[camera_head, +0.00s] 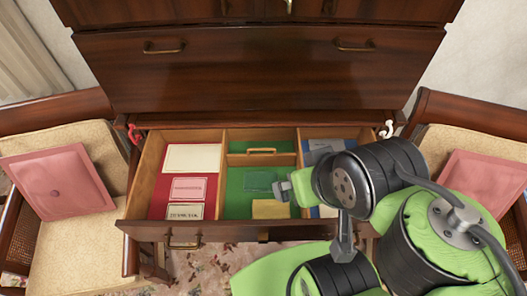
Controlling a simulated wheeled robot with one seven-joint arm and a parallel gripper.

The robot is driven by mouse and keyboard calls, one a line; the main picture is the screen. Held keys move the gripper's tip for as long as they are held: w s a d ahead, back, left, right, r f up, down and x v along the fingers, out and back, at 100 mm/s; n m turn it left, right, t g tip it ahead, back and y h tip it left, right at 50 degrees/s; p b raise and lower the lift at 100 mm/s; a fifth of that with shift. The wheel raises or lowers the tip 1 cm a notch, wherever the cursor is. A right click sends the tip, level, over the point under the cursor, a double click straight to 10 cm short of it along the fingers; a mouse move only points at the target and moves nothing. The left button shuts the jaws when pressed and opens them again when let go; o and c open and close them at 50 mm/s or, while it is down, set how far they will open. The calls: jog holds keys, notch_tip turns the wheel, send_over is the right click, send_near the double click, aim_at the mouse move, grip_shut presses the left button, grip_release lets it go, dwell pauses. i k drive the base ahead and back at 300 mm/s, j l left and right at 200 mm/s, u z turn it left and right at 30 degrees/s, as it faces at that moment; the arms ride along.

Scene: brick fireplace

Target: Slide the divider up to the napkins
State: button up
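An open wooden drawer has three lined compartments. In the middle, green-lined compartment, the divider (240,159) is a wooden crosspiece with a raised handle, towards the back. In front of it, apart from it across bare green lining, lie a dark green folded piece (258,180) and a yellow one (268,209); these look like the napkins, but I cannot be sure. My gripper (280,190) is over the right part of this compartment, in front of the divider and apart from it. My arm comes from the right, and the finger gap is too small to read.
The left compartment holds pale flat pieces (192,158) on red lining. The right one holds blue-grey pieces (318,147), partly hidden by my arm. The drawer front (215,232) and cabinet (240,75) bound the space. Chairs with pink cushions (58,185) stand either side.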

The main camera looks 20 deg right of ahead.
aim_at(248, 159)
jog(key=j+u, duration=0.2)
jog(key=u, duration=0.15)
jog(key=i+j+u, duration=0.1)
jog(key=u, duration=0.25)
jog(key=i+j+u, duration=0.1)
jog(key=j+u, duration=0.15)
jog(key=u, duration=0.15)
